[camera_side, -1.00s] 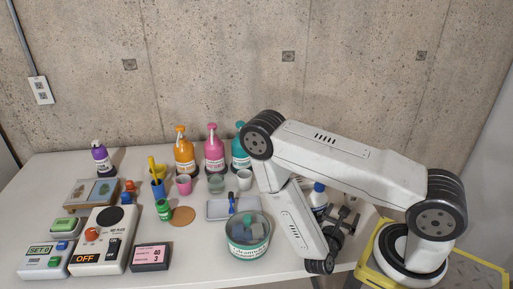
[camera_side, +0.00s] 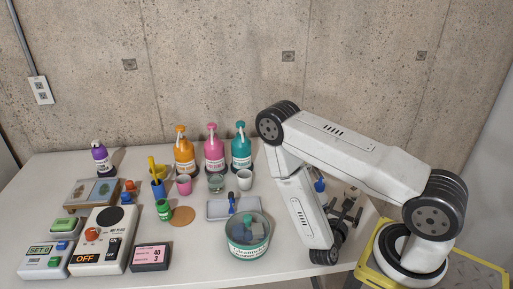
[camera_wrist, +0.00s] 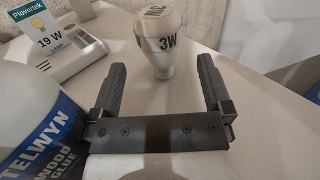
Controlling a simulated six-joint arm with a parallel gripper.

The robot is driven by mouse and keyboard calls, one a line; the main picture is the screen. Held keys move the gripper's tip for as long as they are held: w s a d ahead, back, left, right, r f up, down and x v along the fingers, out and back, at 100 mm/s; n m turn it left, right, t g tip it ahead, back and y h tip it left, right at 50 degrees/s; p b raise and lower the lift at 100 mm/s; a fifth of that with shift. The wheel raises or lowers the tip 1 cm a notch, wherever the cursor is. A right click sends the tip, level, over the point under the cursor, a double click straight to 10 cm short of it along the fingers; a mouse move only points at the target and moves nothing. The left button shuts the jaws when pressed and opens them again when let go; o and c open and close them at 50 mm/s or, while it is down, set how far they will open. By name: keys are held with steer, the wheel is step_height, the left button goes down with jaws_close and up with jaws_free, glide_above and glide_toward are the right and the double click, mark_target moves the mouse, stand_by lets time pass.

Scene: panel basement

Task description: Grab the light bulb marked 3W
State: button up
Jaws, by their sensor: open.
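The light bulb marked 3W (camera_wrist: 164,42) stands on the white table in the wrist view, pale with a silver-grey lower part. In the side view my gripper (camera_side: 347,208) is low over the table's right end. I cannot make out the bulb there.
A wood glue bottle (camera_wrist: 38,125) is close at the left of my gripper. A pale device (camera_wrist: 72,58) with a 19 W card (camera_wrist: 48,35) lies behind it. In the side view, a round tin (camera_side: 247,250), a grey tray (camera_side: 220,211) and pump bottles (camera_side: 215,155) stand left of my arm.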

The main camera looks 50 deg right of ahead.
mark_target(351, 197)
steer(key=shift+w+d, duration=0.2)
steer(key=shift+d, duration=2.15)
steer(key=c, duration=1.3)
steer(key=shift+o, duration=0.2)
steer(key=shift+r, duration=0.2)
steer(key=shift+r, duration=4.8)
steer(key=shift+w+r, duration=0.1)
steer(key=shift+w, duration=0.05)
